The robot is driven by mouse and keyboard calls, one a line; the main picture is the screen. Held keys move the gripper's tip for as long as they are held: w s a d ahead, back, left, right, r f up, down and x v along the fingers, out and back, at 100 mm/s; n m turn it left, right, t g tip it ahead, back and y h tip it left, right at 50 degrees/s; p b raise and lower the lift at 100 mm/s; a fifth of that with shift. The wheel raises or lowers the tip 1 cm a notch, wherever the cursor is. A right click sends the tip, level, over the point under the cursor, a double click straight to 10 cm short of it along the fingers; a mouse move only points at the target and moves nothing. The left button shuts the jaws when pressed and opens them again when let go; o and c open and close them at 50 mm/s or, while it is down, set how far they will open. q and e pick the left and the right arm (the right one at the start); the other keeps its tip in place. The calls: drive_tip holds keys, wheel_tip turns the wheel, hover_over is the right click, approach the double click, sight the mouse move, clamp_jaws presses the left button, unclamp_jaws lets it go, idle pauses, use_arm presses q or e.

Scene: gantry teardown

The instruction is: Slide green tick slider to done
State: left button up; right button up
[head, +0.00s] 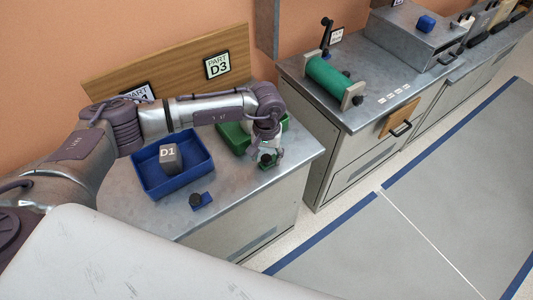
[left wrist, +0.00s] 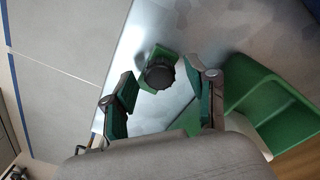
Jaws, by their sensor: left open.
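The green tick slider is a small green plate with a black round knob (left wrist: 160,74), standing on the metal bench top. In the left wrist view the knob lies between the spread fingers of my left gripper (left wrist: 160,86), with a gap on both sides. In the head view my left gripper (head: 267,158) points down over the green slider near the bench's front right edge and partly hides it. My left gripper is open and empty. My right gripper is not in view.
A green bin (head: 235,138) stands close behind my left gripper. A blue bin (head: 147,178) holds a grey block marked D1 (head: 170,158). A blue slider with a black knob (head: 197,199) is in front of it. A second bench with a green roller (head: 328,80) stands right.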

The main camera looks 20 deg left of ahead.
use_arm(q)
drive_tip(key=shift+f, duration=0.2)
clamp_jaws()
idle(0.3)
drive_tip(key=w+b, duration=0.1)
drive_tip(key=w+d+b, duration=0.1)
drive_tip(key=b, duration=0.1)
drive_tip(key=w+d+b, duration=0.1)
drive_tip(key=shift+w+d+f+b, duration=0.15)
drive_tip(key=shift+d+f+b, duration=0.1)
drive_tip(key=shift+b, duration=0.1)
drive_tip(key=shift+w+d, duration=0.2)
drive_tip(key=shift+w, duration=0.05)
drive_tip(key=shift+r, duration=0.4)
drive_tip(key=shift+c, duration=1.6)
unclamp_jaws()
drive_tip(key=o, duration=0.3)
drive_tip(key=shift+w+d+f, duration=0.1)
drive_tip(key=shift+w+d, duration=0.05)
